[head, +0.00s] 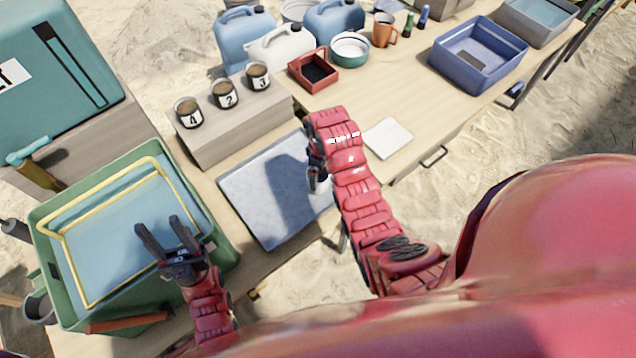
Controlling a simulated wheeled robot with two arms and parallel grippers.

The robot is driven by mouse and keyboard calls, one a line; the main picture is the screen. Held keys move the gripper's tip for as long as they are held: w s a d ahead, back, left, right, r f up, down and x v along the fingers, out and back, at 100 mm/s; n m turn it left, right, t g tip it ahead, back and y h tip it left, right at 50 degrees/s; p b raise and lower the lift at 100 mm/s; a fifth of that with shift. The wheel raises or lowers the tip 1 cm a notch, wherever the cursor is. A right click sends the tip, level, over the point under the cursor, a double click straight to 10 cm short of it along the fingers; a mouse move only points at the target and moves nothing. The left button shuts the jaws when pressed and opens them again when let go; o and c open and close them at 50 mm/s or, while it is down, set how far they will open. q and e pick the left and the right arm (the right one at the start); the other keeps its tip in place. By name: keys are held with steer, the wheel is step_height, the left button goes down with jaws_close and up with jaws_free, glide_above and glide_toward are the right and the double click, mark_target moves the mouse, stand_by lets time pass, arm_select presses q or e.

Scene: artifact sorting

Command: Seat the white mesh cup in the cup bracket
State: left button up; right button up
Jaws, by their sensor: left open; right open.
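I cannot make out a white mesh cup for certain in the head view. A dark grey round holder or cup (38,307) shows at the left edge, beside the green bin; I cannot tell whether it is the cup bracket. My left gripper (160,226) is open and empty, above the blue water-like surface inside the green bin (52,262). My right gripper (316,176) is over the right side of the grey mat, partly hidden by my red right arm; I see nothing held in it.
A red tray (313,72), jugs (245,35), an orange mug (384,30) and a blue bin (478,55) stand farther back. A white pad (388,138) lies right of my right arm.

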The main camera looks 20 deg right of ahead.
mark_target(320, 179)
steer(key=shift+a+f+p, duration=0.1)
steer(key=shift+f+p, duration=0.1)
steer(key=shift+p, duration=0.1)
steer(key=f, duration=0.2)
steer(key=f+p, duration=0.1)
steer(key=shift+w+a+f, duration=0.1)
steer(key=shift+w+f, duration=0.1)
steer(key=shift+f, duration=0.55)
steer(key=c, duration=1.1)
steer(key=shift+c, duration=0.2)
steer(key=shift+r, duration=0.15)
